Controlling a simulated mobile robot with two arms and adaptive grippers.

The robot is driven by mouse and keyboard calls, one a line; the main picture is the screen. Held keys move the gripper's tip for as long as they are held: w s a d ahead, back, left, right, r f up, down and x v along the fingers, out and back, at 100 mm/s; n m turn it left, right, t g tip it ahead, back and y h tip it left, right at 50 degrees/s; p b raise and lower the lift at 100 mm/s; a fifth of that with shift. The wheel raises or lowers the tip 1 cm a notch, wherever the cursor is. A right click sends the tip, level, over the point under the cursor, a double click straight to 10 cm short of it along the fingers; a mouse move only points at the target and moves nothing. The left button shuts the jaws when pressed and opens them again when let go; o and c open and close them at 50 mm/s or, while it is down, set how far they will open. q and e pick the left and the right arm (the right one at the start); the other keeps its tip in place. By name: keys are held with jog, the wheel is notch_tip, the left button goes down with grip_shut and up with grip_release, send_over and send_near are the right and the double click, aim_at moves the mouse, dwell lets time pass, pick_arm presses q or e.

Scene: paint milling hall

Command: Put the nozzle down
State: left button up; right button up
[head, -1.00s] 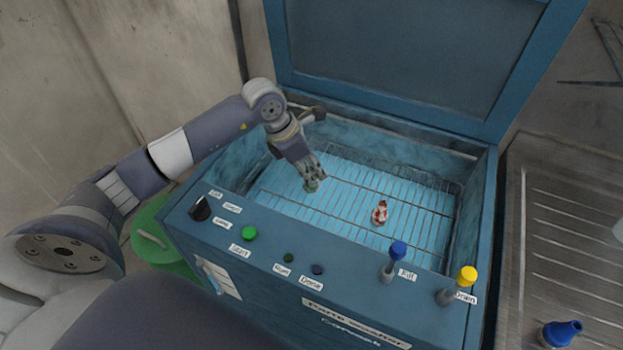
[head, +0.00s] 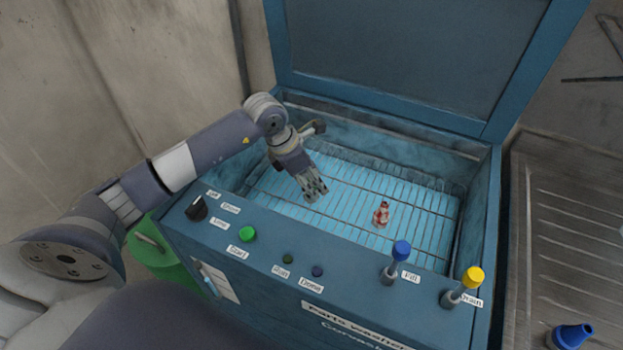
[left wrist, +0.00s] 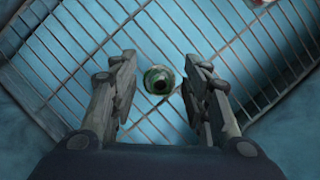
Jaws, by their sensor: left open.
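A small green round nozzle with a dark central hole (left wrist: 158,80) stands on the wire rack (left wrist: 60,55) inside the blue parts washer, seen end-on in the left wrist view. My left gripper (head: 316,195) is low inside the washer, over the left part of the rack. In the left wrist view its two fingers (left wrist: 159,62) are open, one on each side of the nozzle, with a gap to both. In the head view the gripper hides the nozzle. My right gripper is not in view.
A red and white part (head: 381,214) stands on the rack to the right. The washer's blue lid (head: 405,60) is raised. The front panel holds a black knob (head: 197,208), a blue-topped valve (head: 400,252) and a yellow-topped valve (head: 472,278). A green bucket (head: 160,245) stands left.

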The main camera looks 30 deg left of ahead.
pick_arm(q)
jog(key=shift+r, duration=0.1)
jog(key=shift+r, duration=0.2)
jog(key=b+v, duration=0.1)
jog(key=v, duration=1)
jog(key=shift+s+r, duration=0.15)
jog(key=shift+r, duration=0.15)
jog(key=shift+a, duration=0.15)
